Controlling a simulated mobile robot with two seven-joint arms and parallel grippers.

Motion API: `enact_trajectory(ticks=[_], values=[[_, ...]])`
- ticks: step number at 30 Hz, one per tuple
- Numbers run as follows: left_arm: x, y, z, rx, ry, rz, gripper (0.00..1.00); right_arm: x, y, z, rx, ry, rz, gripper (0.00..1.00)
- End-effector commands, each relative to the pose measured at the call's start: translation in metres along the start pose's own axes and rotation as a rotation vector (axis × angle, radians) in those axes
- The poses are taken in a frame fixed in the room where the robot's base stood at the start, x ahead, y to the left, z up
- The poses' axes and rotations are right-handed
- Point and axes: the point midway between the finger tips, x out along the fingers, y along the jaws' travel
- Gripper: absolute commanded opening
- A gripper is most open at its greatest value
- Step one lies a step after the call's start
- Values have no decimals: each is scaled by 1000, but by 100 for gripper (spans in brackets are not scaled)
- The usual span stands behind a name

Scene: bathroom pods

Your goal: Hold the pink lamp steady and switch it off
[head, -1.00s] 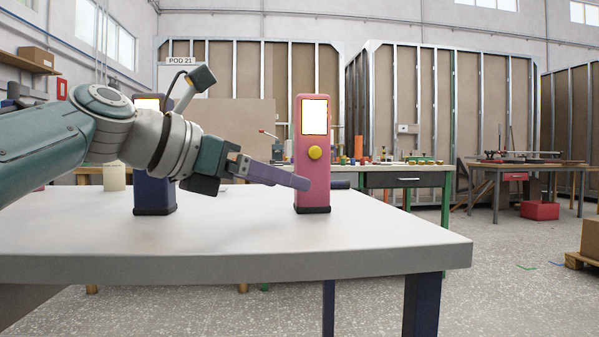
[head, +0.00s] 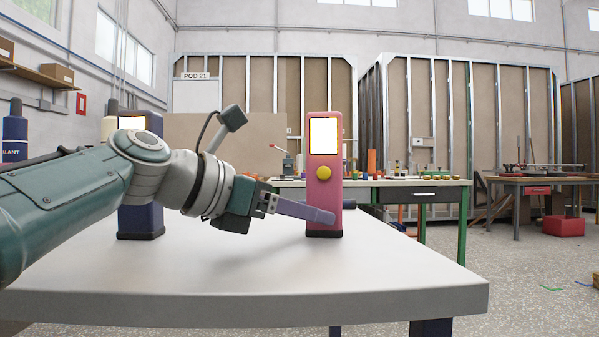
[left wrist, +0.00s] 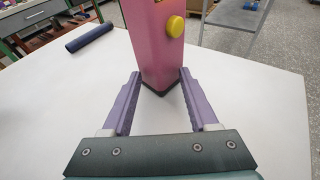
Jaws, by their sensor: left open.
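The pink lamp (head: 323,188) stands upright on the white table (head: 250,270). Its front panel (head: 323,136) glows bright white, and a round yellow button (head: 323,173) sits below the panel. My left gripper (head: 328,216) reaches in from the left, low at the lamp's lower body. In the left wrist view, its purple fingers (left wrist: 161,76) are open, with the lamp's lower body (left wrist: 155,50) between their tips. The fingers look apart from the lamp's sides; contact is hard to tell. The lamp's top is cut off there. My right gripper is out of view.
A dark blue lamp (head: 141,220) with a lit panel stands on the table, partly hidden behind my left arm. A dark blue cylinder (left wrist: 90,37) lies beyond the pink lamp's left side. The table's front half is clear. Workbenches (head: 440,190) stand behind.

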Motion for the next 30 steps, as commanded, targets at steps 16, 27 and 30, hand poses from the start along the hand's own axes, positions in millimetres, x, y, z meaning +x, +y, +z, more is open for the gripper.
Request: enact_trajectory(ticks=[16, 27, 30], values=[[0, 0, 0, 0, 0, 0, 0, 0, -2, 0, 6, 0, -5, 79], [0, 0, 0, 0, 0, 0, 4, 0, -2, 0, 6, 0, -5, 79], [0, 0, 0, 0, 0, 0, 15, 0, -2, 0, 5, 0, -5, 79]])
